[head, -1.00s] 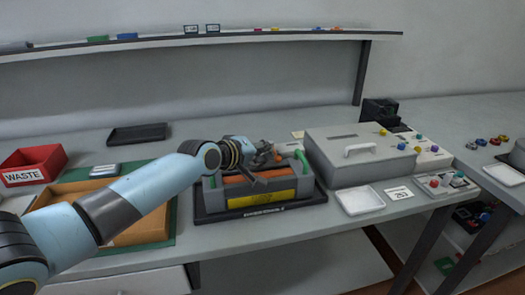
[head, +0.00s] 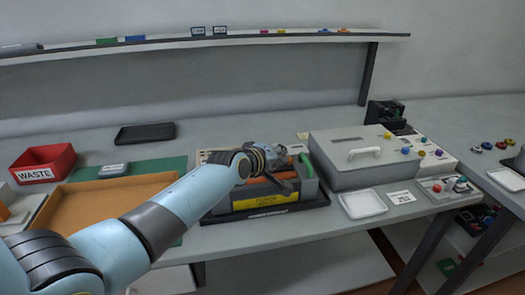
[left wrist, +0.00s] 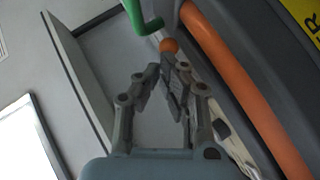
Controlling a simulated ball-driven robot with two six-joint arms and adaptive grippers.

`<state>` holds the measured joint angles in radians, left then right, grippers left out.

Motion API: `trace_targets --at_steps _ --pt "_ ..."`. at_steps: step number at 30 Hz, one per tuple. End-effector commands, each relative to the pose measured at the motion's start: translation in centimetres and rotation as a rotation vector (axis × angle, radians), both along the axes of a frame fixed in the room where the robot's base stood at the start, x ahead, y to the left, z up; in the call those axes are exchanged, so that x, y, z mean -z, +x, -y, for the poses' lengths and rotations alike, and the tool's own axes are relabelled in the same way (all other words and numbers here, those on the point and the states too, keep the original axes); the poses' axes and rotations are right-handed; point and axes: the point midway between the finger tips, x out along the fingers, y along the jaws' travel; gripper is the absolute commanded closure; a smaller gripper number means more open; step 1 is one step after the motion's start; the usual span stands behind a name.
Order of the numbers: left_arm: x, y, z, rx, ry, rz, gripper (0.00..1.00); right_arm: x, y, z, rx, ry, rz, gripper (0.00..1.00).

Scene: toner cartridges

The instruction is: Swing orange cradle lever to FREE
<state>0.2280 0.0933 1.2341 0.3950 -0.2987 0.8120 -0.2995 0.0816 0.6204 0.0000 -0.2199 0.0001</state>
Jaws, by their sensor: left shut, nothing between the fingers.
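The grey cradle (head: 307,187) stands on a black tray on the bench and has a yellow label (head: 268,200) on its front. Its orange roller also shows in the left wrist view (left wrist: 250,90). A green lever or handle (head: 306,163) is at its right end; green also shows in the left wrist view (left wrist: 205,36). A small orange ball (left wrist: 169,45), likely the lever knob, sits just beyond my left gripper's fingertips (left wrist: 167,66). The fingers are shut with nothing between them. In the head view, my left gripper (head: 284,163) is over the cradle, partly hiding it.
Right of the cradle stands a large grey box (head: 350,172) with a white handle. A white tray (head: 362,205) lies before it. A red WASTE bin (head: 45,160) and a brown tray (head: 85,205) are at the left. Bench behind the cradle looks mostly clear.

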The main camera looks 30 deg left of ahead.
Motion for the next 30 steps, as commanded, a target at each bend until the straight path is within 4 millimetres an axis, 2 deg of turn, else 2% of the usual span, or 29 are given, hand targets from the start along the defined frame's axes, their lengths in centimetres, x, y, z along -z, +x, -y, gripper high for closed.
trace_targets --at_steps 12,30 --pt "0.0 1.3 1.5 0.000 0.000 -0.001 1.00 -0.7 0.0 -0.4 0.002 0.005 -0.001 0.45" --pt "0.0 1.7 1.8 0.000 0.000 0.000 1.00 -0.8 -0.1 -0.1 0.001 0.002 -0.001 0.45"
